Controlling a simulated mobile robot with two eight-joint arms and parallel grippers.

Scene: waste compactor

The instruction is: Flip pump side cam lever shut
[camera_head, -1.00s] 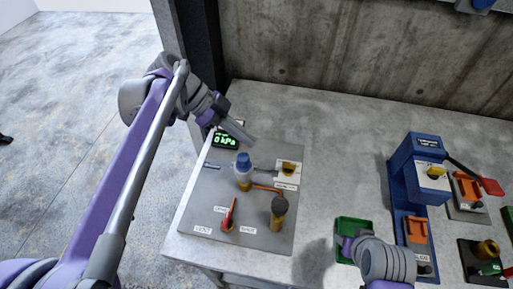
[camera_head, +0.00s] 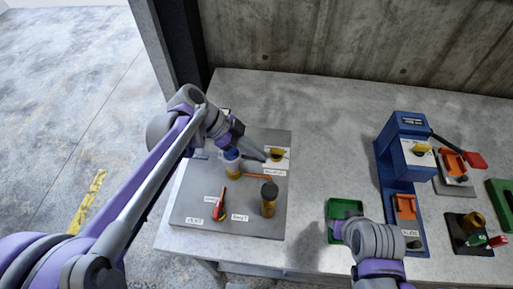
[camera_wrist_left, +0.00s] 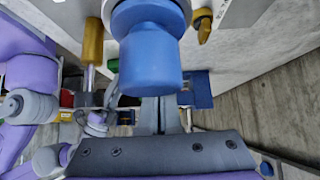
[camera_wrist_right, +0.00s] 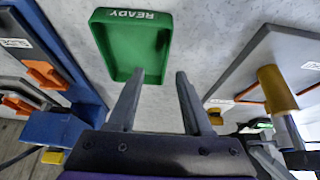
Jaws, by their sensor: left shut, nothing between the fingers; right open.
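The pump plate (camera_head: 240,222) is a grey board on the table. It bears a blue-capped cylinder (camera_head: 232,156), a yellow knob (camera_head: 277,154), a red lever (camera_head: 221,196) between small labels and a dark-topped yellow cylinder (camera_head: 269,197). I cannot tell which part is the cam lever. My left gripper (camera_head: 262,156) is shut and empty, reaching past the blue cap towards the yellow knob; contact is unclear. In the left wrist view the blue cap (camera_wrist_left: 150,60) hides part of the fingers. My right gripper (camera_wrist_right: 157,78) is open and empty by the green READY tray (camera_wrist_right: 150,60).
A blue press-like machine (camera_head: 400,160) with orange parts stands right of the plate. Further right are a red-handled lever unit (camera_head: 473,161) and a dark base with a yellow cylinder (camera_head: 470,238). A concrete wall is behind.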

